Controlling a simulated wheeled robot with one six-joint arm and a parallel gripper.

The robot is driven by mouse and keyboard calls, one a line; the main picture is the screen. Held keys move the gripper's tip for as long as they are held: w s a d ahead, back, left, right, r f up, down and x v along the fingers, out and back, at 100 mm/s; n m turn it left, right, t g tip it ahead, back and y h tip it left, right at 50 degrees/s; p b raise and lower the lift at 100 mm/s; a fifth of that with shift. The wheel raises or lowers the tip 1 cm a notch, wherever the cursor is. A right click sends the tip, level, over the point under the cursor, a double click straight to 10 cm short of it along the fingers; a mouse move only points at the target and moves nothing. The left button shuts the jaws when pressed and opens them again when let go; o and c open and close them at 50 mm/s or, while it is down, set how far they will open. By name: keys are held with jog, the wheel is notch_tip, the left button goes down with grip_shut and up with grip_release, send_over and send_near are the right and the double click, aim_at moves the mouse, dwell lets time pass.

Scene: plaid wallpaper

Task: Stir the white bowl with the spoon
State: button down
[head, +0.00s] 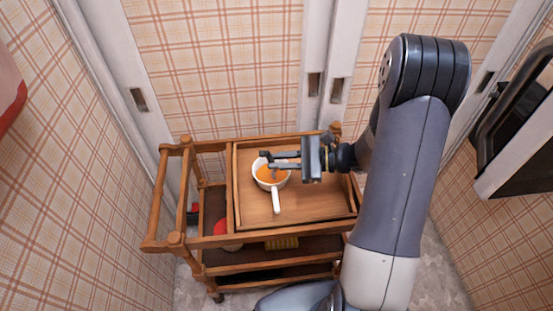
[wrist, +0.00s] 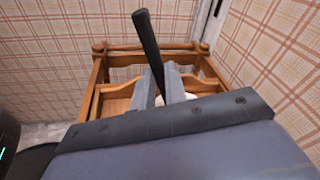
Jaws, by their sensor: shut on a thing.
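The white bowl (head: 261,183) has a long white handle pointing toward the front and holds orange contents. It stands on a wooden tray (head: 310,205) on top of a cart. My gripper (head: 267,161) is above the back of the bowl, reaching in from the right. It is shut on the spoon, whose dark handle (wrist: 148,45) rises between the fingers in the wrist view, tilted slightly. The spoon's lower end is hard to make out in the head view; it seems to reach down into the bowl. In the wrist view the fingers hide most of the bowl.
The wooden cart (head: 205,241) has rails and lower shelves, with a red item (head: 220,227) and a yellow item (head: 282,243) on them. The tray is bare around the bowl. Plaid walls stand close on both sides, and a dark appliance (head: 515,125) is at the right.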

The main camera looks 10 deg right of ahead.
jog(key=shift+w+a, duration=0.25)
jog(key=shift+a, duration=0.1)
notch_tip(320, 180, up, 6)
jog(key=s+a+p, duration=0.1)
jog(key=s+p, duration=0.1)
jog(key=p, duration=0.2)
dwell(0.5)
jog(key=shift+s+a, duration=0.1)
dwell(0.6)
notch_tip(320, 180, up, 5)
jog(key=p, duration=0.4)
jog(key=shift+f, duration=0.1)
dwell(0.5)
